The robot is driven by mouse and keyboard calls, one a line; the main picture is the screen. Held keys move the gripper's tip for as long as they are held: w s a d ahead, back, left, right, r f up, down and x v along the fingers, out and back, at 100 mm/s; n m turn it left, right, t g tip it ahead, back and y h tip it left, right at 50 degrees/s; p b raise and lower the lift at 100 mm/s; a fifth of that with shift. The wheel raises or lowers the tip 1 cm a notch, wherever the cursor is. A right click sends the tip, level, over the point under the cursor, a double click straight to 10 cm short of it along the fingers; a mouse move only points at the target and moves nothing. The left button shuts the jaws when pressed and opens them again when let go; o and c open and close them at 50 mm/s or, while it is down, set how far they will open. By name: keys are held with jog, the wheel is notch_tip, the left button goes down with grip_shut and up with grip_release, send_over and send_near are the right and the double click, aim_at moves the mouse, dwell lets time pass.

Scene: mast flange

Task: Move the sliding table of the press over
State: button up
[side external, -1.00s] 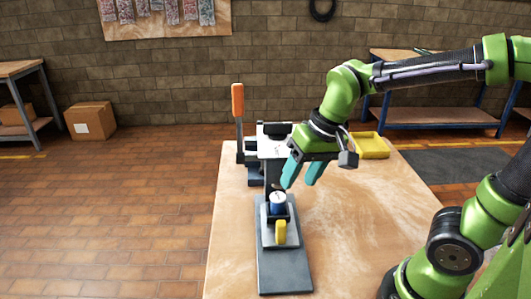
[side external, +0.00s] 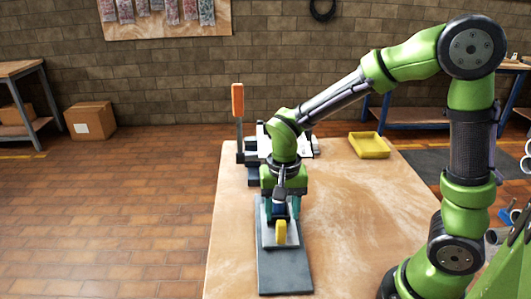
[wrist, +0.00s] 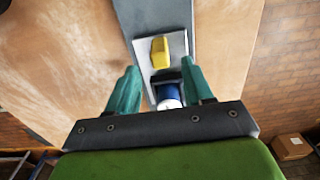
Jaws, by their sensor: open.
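The sliding table (side external: 266,238) is a light grey plate on a long dark rail (side external: 284,275). A yellow handle (side external: 281,232) stands on its near part; it also shows in the wrist view (wrist: 160,52). A blue, white-topped cylinder (wrist: 168,97) sits in a dark holder behind the handle. My gripper (side external: 282,212) is low over the table, open, with teal fingers on either side of the holder. In the wrist view, the gripper (wrist: 161,76) has space between its fingers and the handle lies just beyond their tips. The press (side external: 252,157), with an orange lever (side external: 238,100), is partly hidden behind my arm.
A yellow tray (side external: 368,146) stands at the back right of the wooden workbench (side external: 350,220). The bench is clear to the right of the rail. Cardboard boxes (side external: 90,120) and shelves are farther off, away from the bench.

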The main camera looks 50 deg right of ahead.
aim_at(282, 223)
notch_tip(282, 223, down, 7)
jog(key=shift+r, duration=0.15)
grip_shut()
dwell(0.4)
